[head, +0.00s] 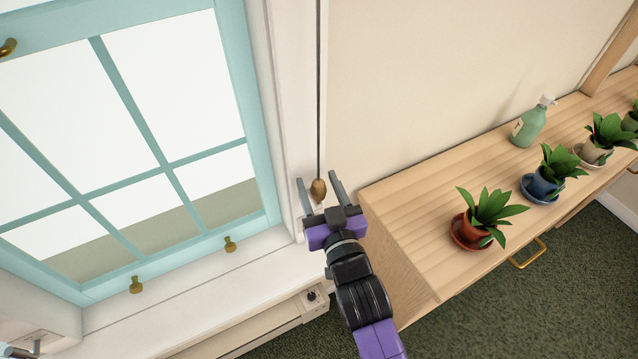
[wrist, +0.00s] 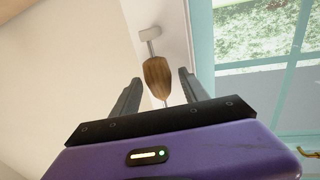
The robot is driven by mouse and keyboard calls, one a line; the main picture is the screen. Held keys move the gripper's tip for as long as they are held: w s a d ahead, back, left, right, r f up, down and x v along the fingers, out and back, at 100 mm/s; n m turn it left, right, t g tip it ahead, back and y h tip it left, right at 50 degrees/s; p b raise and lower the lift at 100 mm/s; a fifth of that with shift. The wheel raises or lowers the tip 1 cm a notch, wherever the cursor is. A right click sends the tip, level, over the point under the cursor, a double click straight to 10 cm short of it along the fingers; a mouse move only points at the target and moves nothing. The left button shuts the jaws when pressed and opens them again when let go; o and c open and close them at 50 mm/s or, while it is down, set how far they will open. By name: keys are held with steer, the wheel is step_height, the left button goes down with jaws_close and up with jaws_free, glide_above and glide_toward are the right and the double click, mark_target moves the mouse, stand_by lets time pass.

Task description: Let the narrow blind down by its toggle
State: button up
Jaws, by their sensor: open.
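The toggle (head: 318,189) is a small brown wooden knob at the end of a thin dark cord (head: 318,90) that hangs along the white window frame. My gripper (head: 320,190) is open, with one finger on each side of the toggle in the head view. In the wrist view the toggle (wrist: 157,78) shows large between the two open fingers (wrist: 157,90), apart from both. A pale bracket (wrist: 150,33) on the wall shows beyond the toggle. The blind itself cannot be made out in either view.
A light blue window (head: 130,130) with brass knobs fills the left, above a white sill (head: 190,275). A wooden cabinet (head: 400,225) stands close on the right, bearing several potted plants and a green bottle (head: 530,124). A low white heater-like unit (head: 255,325) sits below the sill.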

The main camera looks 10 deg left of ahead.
jaws_close()
stand_by(1.4)
